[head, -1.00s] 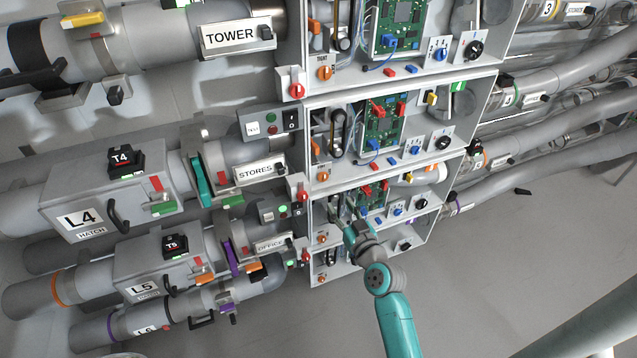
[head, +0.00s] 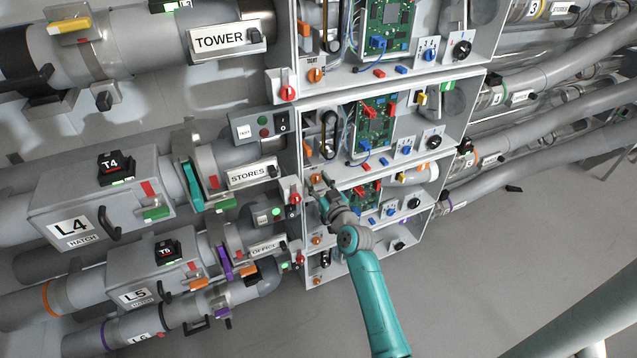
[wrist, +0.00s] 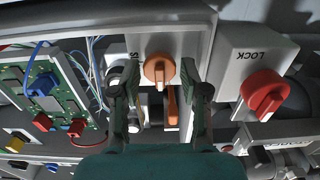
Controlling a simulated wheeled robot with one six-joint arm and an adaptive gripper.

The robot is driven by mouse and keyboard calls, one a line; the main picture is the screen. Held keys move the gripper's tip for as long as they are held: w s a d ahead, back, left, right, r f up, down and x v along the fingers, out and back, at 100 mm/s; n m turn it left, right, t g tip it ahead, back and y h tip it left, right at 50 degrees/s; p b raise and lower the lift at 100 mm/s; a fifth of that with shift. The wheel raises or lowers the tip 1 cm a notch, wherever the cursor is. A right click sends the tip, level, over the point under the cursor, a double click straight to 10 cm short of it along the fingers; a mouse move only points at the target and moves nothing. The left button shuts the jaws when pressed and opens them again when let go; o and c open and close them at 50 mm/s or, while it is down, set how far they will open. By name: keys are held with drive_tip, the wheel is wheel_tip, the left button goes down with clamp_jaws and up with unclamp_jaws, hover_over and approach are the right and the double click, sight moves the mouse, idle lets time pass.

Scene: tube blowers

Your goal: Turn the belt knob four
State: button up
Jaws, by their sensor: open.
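The orange belt knob (wrist: 160,70) shows in the wrist view on the grey panel, with a raised grip bar across its face. My gripper (wrist: 160,78) is open, with one finger on either side of the knob; I see no clear contact. In the head view my gripper (head: 320,183) is at the lower left corner of the second cabinet, in line with the L4 pipe. There the fingers partly cover the knob. No number is readable beside it.
A red LOCK knob (wrist: 264,93) sits close to the right in the wrist view. An orange lever (wrist: 172,107) lies just below the knob. A green circuit board (wrist: 45,90) with wires is at left. The floor (head: 490,270) at right is largely clear.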

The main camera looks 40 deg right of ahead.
drive_tip(key=shift+w, duration=0.1)
clamp_jaws()
drive_tip(key=shift+m, duration=0.3)
drive_tip(key=m, duration=0.3)
drive_tip(key=shift+m, duration=0.3)
drive_tip(key=m, duration=0.4)
drive_tip(key=shift+d, duration=0.1)
drive_tip(key=m, duration=0.5)
drive_tip(key=shift+f, duration=0.1)
drive_tip(key=m, duration=0.4)
drive_tip(key=shift+m, duration=0.3)
